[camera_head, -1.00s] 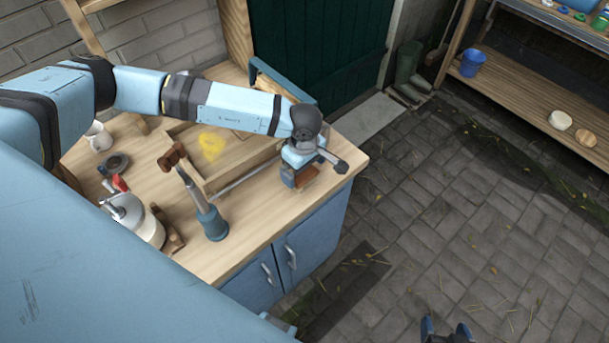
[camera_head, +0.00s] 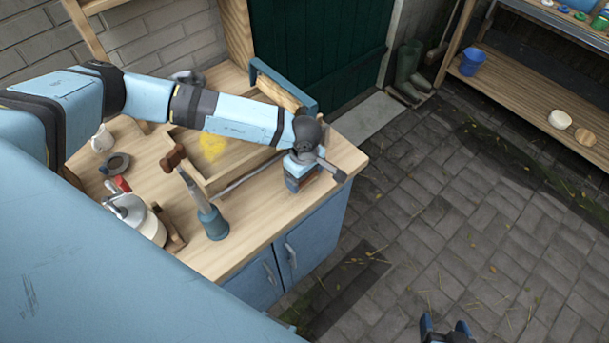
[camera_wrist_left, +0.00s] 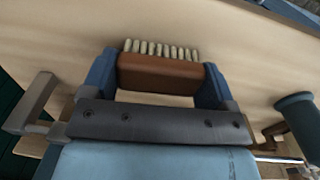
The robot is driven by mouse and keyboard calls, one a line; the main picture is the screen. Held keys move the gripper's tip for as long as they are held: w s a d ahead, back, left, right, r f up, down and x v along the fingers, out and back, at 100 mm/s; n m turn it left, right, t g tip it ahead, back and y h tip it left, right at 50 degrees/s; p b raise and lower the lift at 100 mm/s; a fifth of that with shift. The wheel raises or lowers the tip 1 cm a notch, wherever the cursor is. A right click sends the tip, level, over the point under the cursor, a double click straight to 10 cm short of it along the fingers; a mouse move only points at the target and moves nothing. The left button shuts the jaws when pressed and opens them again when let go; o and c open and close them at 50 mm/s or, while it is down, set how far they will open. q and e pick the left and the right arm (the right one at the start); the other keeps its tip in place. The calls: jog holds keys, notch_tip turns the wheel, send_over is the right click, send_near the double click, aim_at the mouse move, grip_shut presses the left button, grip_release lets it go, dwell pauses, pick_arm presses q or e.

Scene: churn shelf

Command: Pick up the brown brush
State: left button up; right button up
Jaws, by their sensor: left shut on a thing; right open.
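The brown brush (camera_wrist_left: 160,74) has a brown block back and a row of pale bristles. In the left wrist view it lies between the two blue fingers of my left gripper (camera_wrist_left: 157,78), which is shut on it. In the head view my left gripper (camera_head: 301,184) is at the right end of the wooden worktop (camera_head: 262,208); the brush is mostly hidden there by the gripper. I cannot tell whether the brush touches the worktop. My right gripper (camera_head: 445,330) shows at the bottom edge, over the floor, open and empty.
A shallow wooden tray (camera_head: 225,177) with a yellow patch lies left of my left gripper. The paved floor at right is largely clear.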

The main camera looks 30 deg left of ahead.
pick_arm(q)
notch_tip(320, 180, up, 20)
jog(key=b, duration=0.2)
jog(key=shift+b, duration=0.4)
